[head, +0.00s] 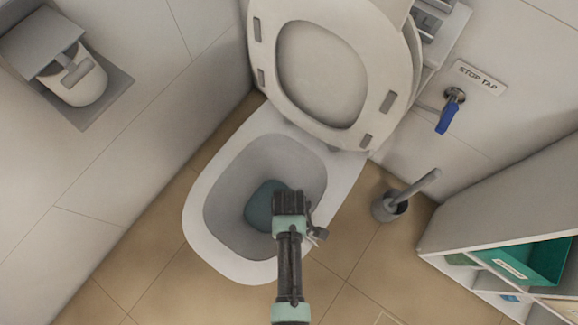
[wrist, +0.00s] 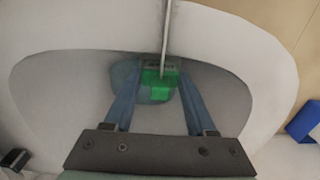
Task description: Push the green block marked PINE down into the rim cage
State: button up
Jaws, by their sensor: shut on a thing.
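The green block (wrist: 158,88) shows in the wrist view between the far ends of my gripper's two blue fingers. My gripper (wrist: 157,75) is shut on it, over the bowl. Any PINE marking is too small to read. A thin grey strip (wrist: 166,30) runs from over the white rim down to a small grey part (wrist: 160,65) at the block's far edge; this looks like the rim cage. I cannot tell how deep the block sits in it. In the head view my gripper (head: 289,195) reaches over the toilet bowl (head: 225,205) and hides block and cage.
The toilet seat (head: 283,65) is raised at the back. A brush in a holder (head: 390,208) stands right of the bowl. A blue stop tap (head: 446,118) is on the wall. A shelf with a green bin (head: 520,262) is at the right. A paper holder (head: 78,80) is at the left.

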jog(key=shift+f+b, duration=0.45)
jog(key=shift+f, duration=0.25)
jog(key=o, duration=1.4)
notch_tip(320, 180, up, 13)
jog(key=p, duration=0.6)
